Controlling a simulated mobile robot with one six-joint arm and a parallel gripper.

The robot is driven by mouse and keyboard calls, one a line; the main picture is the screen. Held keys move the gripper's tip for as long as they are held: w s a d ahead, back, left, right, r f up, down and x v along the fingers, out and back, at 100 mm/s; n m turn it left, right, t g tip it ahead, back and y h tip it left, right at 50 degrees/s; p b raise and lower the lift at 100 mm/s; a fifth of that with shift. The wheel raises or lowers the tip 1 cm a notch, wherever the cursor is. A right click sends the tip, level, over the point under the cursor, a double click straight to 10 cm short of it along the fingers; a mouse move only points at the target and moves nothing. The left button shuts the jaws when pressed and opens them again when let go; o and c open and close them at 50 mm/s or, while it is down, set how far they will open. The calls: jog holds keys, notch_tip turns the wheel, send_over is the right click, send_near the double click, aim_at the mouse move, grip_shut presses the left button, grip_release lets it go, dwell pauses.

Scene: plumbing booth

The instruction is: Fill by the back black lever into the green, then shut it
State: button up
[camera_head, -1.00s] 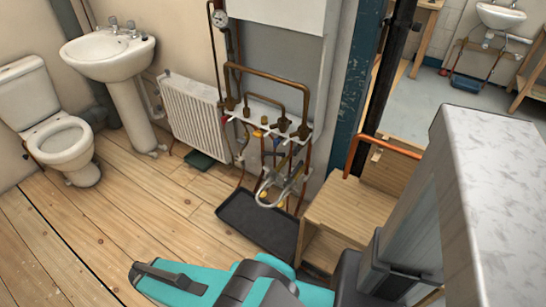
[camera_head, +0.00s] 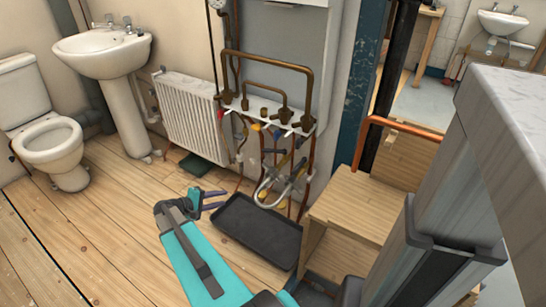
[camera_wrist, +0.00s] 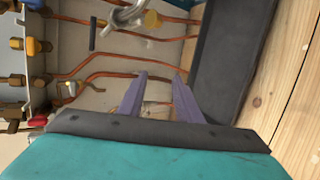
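My gripper (camera_head: 213,199) is low over the floor, left of the copper pipework, with its purple fingers pointing right. In the wrist view its two fingers (camera_wrist: 158,82) are apart with nothing between them. Small levers and taps hang on the white pipe board (camera_head: 270,117). A dark lever (camera_head: 281,160) shows among the pipes; a black bar-like lever (camera_wrist: 92,33) shows in the wrist view, beyond the fingers. I cannot tell which lever is the back one. A dark green container (camera_head: 195,165) is on the floor below the radiator, apart from my gripper.
A black tray (camera_head: 255,228) lies on the floor below the pipes. A wooden step box (camera_head: 350,205) stands to its right. A white radiator (camera_head: 190,118), a basin (camera_head: 102,50) and a toilet (camera_head: 48,145) line the left. Wooden floor is free at left.

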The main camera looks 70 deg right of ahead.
jog(key=s+d+r+m+g+h+b, duration=0.1)
jog(key=s+d+r+g+h+b, duration=0.2)
jog(key=d, duration=0.7)
jog(key=m+b, duration=0.1)
jog(key=b, duration=0.3)
send_near(268, 149)
jog(key=f, duration=0.2)
jog(key=shift+w+a+r+g+h, duration=0.1)
jog(key=shift+w+r+g+h, duration=0.1)
jog(key=shift+w+g+h, duration=0.15)
jog(key=shift+s, duration=0.1)
jog(key=b+x, duration=0.3)
jog(key=x, duration=1)
jog(key=shift+d+b, duration=0.35)
jog(key=shift+b, duration=0.05)
grip_shut()
